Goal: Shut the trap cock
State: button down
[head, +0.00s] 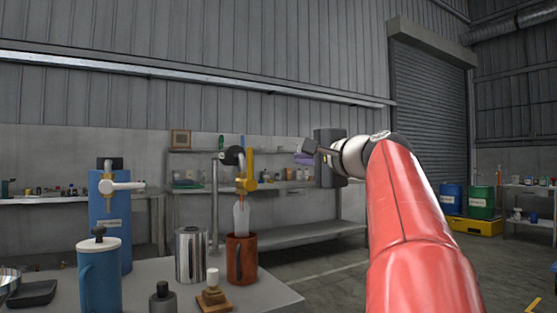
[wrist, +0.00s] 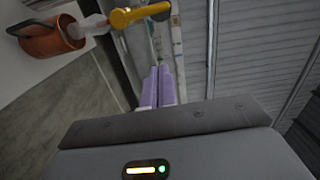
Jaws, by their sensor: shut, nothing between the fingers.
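A blue tank (head: 110,235) at the left carries a white cross-handled tap (head: 120,187). No label tells me which of the two is the trap cock. My gripper (head: 303,157) is in the air right of the yellow lever; its purple fingers (wrist: 158,86) are together and empty.
A steel canister (head: 191,254), a blue lidded jug (head: 99,276), a dark bottle (head: 163,299) and a small wooden stand (head: 214,297) share the near table. Shelves with bottles line the back wall. The air between my gripper and the lever looks clear.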

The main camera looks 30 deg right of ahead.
aim_at(250, 165)
jog(key=w+a+p, duration=0.3)
jog(key=w+a, duration=0.1)
jog(key=w, duration=0.6)
jog(key=shift+a, duration=0.4)
